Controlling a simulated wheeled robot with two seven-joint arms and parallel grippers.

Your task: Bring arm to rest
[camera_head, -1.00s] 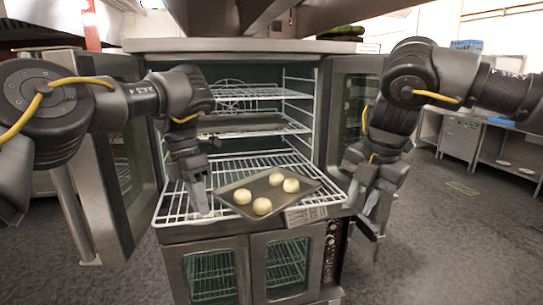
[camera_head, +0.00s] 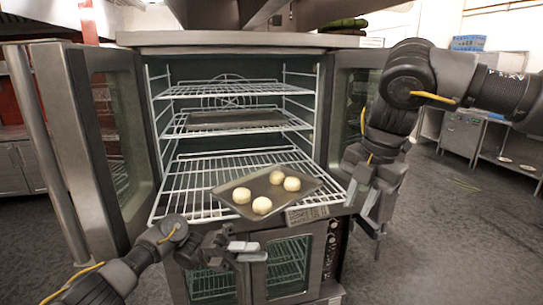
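My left gripper (camera_head: 240,250) is low at the front of the oven, below the pulled-out rack, with its fingers pointing right. Its fingers look empty, but the gap between them is hard to make out. My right gripper (camera_head: 372,208) hangs pointing down at the right of the oven opening, just right of the baking tray. Its two fingers are apart with nothing between them. The dark baking tray (camera_head: 238,183) lies tilted across the front right of the lower rack (camera_head: 185,200), with several pale dough balls (camera_head: 262,205) on it. Neither gripper touches the tray.
The oven (camera_head: 240,40) stands open, its left door (camera_head: 105,150) swung out to the left and its right door (camera_head: 350,110) to the right. Another dark tray (camera_head: 235,118) lies on the middle rack.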

